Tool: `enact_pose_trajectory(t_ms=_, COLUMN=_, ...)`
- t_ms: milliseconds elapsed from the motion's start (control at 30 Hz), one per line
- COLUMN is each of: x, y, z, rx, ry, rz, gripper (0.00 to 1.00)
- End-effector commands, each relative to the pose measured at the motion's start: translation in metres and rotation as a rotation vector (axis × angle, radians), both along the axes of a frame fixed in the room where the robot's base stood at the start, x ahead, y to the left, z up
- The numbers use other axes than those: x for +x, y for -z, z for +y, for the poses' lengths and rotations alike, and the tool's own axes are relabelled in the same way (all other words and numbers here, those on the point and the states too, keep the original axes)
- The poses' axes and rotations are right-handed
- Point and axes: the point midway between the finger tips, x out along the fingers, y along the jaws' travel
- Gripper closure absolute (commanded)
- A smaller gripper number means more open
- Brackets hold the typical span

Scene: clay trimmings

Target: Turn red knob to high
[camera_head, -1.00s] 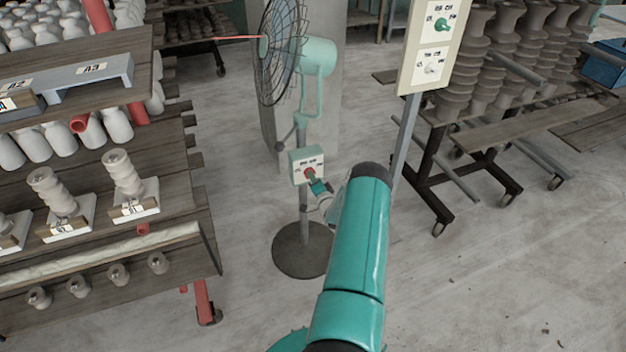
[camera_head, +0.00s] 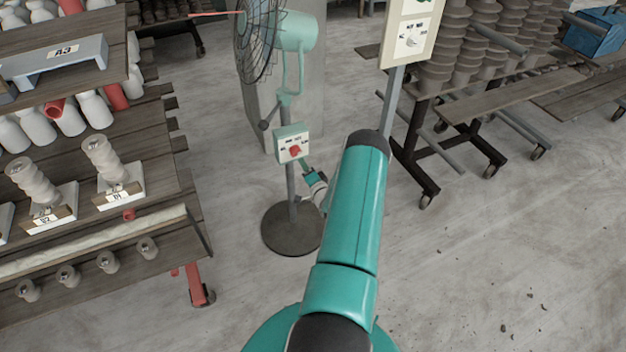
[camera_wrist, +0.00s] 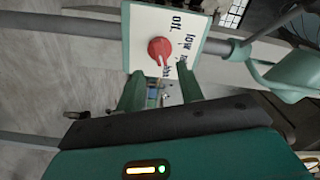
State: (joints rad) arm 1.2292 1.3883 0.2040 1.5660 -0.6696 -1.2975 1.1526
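The red knob (camera_head: 294,151) sits on a pale control box (camera_head: 292,134) on the stand of a green fan (camera_head: 291,32). In the wrist view the red knob (camera_wrist: 160,50) is on a white panel (camera_wrist: 141,30) marked "OFF", "low" and further labels partly hidden. Its narrow end points toward the bottom of the picture, near the label that seems to read "high". My gripper (camera_head: 305,166) is just below and right of the knob, apart from it. In the wrist view my gripper (camera_wrist: 160,84) has its fingers spread with nothing between them.
A wooden shelf (camera_head: 150,120) with clay pieces stands on the left. The fan's round base (camera_head: 291,240) is on the floor. The floor (camera_head: 480,270) at lower right is open.

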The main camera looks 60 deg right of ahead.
Motion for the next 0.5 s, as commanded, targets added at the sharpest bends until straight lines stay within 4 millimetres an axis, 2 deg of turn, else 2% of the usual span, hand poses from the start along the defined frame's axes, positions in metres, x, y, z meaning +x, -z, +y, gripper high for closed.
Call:
enact_pose_trajectory(t_ms=33, x=-0.012, y=0.001, z=0.006, rx=0.003, ry=0.002, rz=0.003, gripper=0.63)
enact_pose_trajectory(t_ms=200, x=-0.041, y=0.000, z=0.024, rx=0.003, ry=0.001, rz=0.001, gripper=0.63)
enact_pose_trajectory(t_ms=333, x=-0.056, y=0.001, z=0.033, rx=0.002, ry=0.002, rz=0.001, gripper=0.63)
enact_pose_trajectory(t_ms=500, x=-0.064, y=0.000, z=0.038, rx=0.001, ry=0.000, rz=0.000, gripper=0.63)
